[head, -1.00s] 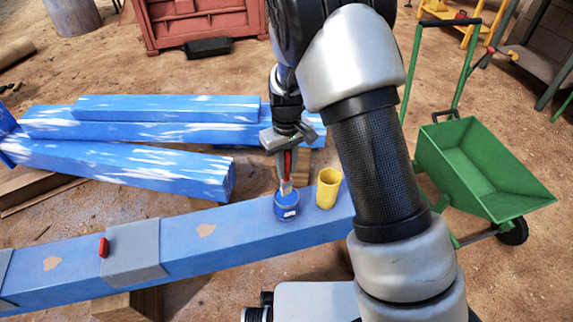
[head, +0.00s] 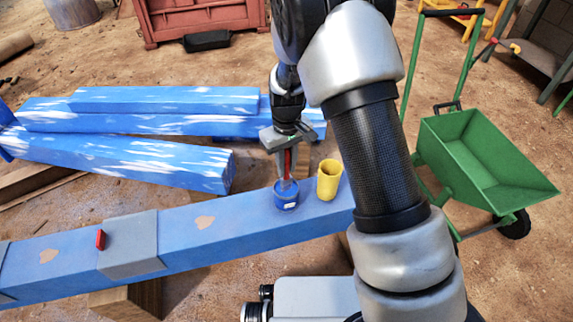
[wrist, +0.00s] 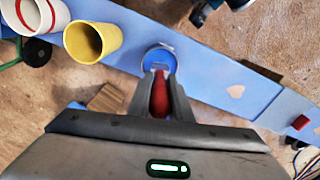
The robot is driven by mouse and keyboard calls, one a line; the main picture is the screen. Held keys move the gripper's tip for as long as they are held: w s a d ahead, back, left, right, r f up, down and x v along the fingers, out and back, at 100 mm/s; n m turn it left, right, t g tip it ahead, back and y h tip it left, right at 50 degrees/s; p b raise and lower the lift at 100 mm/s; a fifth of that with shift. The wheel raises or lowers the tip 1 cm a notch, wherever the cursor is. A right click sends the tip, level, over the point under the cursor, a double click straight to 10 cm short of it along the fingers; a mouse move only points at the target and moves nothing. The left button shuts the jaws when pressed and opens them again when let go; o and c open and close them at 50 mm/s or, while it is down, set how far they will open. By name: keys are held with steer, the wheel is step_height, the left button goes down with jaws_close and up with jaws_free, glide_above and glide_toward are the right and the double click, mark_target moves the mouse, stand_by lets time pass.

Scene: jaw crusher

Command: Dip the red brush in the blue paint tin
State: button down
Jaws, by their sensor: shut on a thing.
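The red brush (head: 287,162) is held upright in my gripper (head: 287,168). The brush and the gripper (wrist: 159,92) also show in the wrist view, with the jaws shut on the red handle. The blue paint tin (head: 286,199) stands upright on the blue beam, directly below the gripper. The brush's lower end is at the tin's mouth and appears to be inside it. The bristles are hidden. In the wrist view the tin (wrist: 158,57) lies just beyond the fingertips.
A yellow cup (head: 329,181) stands close right of the tin on the blue beam (head: 235,224). A white cup with red bands (wrist: 36,14) stands beyond it in the wrist view. A green wheelbarrow (head: 470,160) is at right.

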stand_by(0.3)
steer(key=shift+r+p, duration=1.45)
steer(key=shift+r, duration=0.5)
steer(key=shift+r+p, duration=1.75)
steer(key=shift+r, duration=0.75)
